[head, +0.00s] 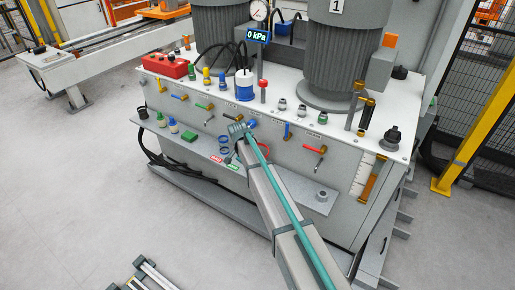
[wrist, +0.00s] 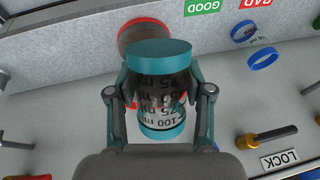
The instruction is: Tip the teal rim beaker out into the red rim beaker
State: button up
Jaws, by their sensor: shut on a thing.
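My gripper (wrist: 160,100) is shut on the teal rim beaker (wrist: 160,128), with one finger on each side. The beaker is clear with dark volume marks and a teal band at each end. It looks roughly in line with the red rim beaker (wrist: 145,24), which shows behind it in the wrist view and is largely covered by it. I cannot tell whether the two touch, or what the held beaker contains. In the head view my gripper (head: 238,131) is in front of the panel, and the red rim beaker (head: 264,149) shows partly beside my arm.
Valve handles (head: 315,149) stick out of the panel. The shelf's right part is mostly bare.

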jog(key=shift+r+g+y+p, duration=0.35)
jog(key=shift+g+p, duration=0.15)
jog(key=shift+p, duration=0.1)
jog(key=shift+w, duration=0.1)
